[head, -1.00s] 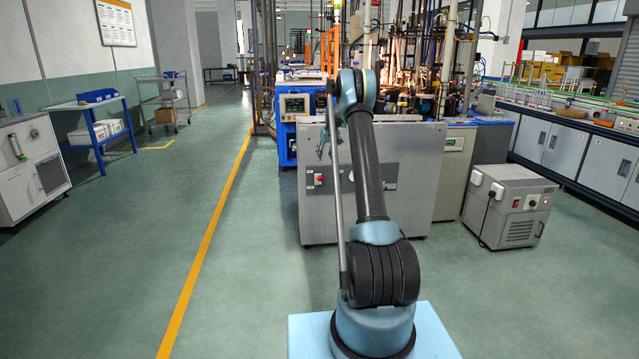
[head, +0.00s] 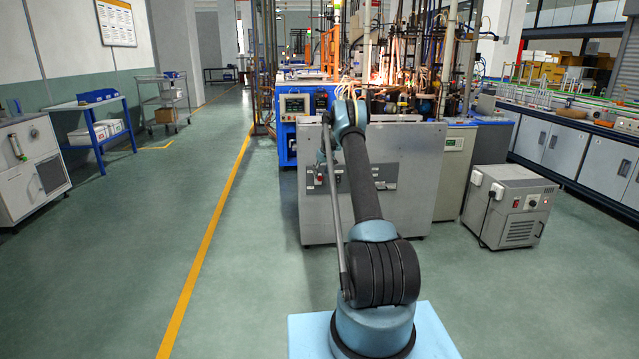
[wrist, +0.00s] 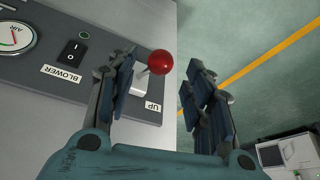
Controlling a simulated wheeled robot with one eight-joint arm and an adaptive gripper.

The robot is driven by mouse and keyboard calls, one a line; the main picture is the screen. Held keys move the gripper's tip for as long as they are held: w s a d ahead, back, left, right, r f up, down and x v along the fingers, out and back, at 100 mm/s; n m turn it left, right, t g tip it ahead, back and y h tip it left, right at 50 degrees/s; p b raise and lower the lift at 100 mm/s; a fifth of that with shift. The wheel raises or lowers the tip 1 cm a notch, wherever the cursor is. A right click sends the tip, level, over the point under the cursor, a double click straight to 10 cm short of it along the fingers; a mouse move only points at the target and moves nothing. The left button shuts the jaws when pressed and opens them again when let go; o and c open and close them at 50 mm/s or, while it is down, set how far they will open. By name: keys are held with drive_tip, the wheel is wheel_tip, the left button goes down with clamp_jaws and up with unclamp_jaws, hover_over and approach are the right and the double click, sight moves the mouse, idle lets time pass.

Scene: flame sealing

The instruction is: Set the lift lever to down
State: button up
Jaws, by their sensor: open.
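In the wrist view, the lift lever's red ball knob (wrist: 159,63) stands out from a dark panel (wrist: 92,85) on a short stem above a white base. A label reading UP (wrist: 153,106) is beside that base. My gripper (wrist: 163,72) is open, its two fingers apart. The knob shows in the gap between the fingers, nearer the left finger. I cannot tell whether it touches. The left finger hides part of the stem and panel.
A BLOWER switch (wrist: 72,52) and a round AIR gauge (wrist: 14,38) are on the same panel. In the head view, a grey box unit (head: 510,205) stands on the floor right of the cabinet. The floor left of the cabinet is clear around the yellow line (head: 205,240).

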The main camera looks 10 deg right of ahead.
sight(320, 177)
drive_tip(key=shift+x, duration=2.65)
drive_tip(key=shift+c, duration=0.2)
clamp_jaws()
drive_tip(key=shift+a, duration=0.15)
